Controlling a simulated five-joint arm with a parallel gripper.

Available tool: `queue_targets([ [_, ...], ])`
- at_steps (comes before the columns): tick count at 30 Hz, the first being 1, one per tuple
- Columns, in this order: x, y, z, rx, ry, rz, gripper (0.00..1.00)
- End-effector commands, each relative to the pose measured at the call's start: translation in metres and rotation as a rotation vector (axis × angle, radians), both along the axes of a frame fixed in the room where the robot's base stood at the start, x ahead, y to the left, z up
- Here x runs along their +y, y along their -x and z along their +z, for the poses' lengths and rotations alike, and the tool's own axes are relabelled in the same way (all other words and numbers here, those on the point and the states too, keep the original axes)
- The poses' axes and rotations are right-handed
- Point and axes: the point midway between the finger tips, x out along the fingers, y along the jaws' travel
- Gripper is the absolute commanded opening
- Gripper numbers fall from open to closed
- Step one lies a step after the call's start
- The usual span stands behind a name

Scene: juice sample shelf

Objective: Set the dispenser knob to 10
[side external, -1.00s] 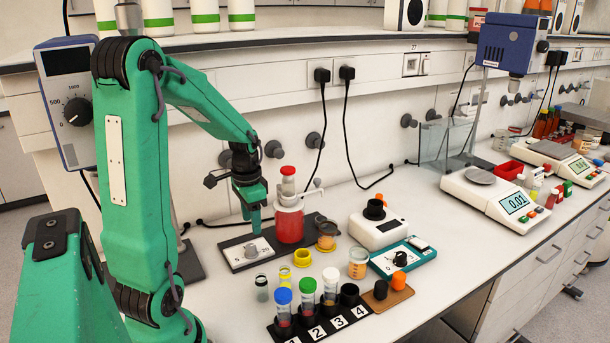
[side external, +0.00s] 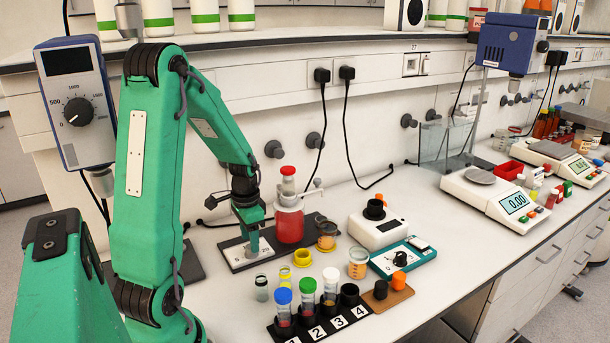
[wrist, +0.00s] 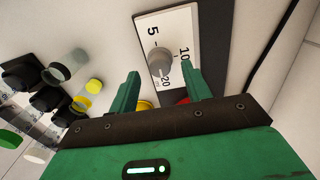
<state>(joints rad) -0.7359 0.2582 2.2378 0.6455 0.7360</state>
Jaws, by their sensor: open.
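The grey dispenser knob (wrist: 158,60) sits on a white dial plate (wrist: 178,28) marked 5, 10 and 20 in the wrist view. I cannot make out which mark the knob points to. My gripper (wrist: 163,74) is open, its green fingers on either side of the knob's near end in that view; I cannot tell whether they touch it. In the side view my gripper (side external: 252,243) is low over the dial plate (side external: 238,258) and hides most of the knob. The dispenser bottle (side external: 290,224) with red liquid stands just right of my gripper on the dark base.
A yellow ring (side external: 303,257) and an amber jar (side external: 326,236) are right of the plate. A rack (side external: 291,329) of capped tubes stands in front. A white device (side external: 378,232) and a teal box (side external: 403,259) with a black knob are farther right.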

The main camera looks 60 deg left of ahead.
Motion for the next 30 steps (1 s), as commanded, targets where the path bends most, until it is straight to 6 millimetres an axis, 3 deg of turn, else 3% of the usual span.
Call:
queue_targets([
  [9, 0.000, 0.000, -0.023, 0.002, 0.002, 0.000, 0.48],
  [19, 0.000, 0.000, -0.025, 0.000, 0.000, 0.000, 0.48],
  [26, 0.000, 0.000, -0.024, 0.000, 0.000, 0.000, 0.04],
  [30, 0.000, 0.000, -0.024, 0.000, 0.000, 0.002, 0.04],
])
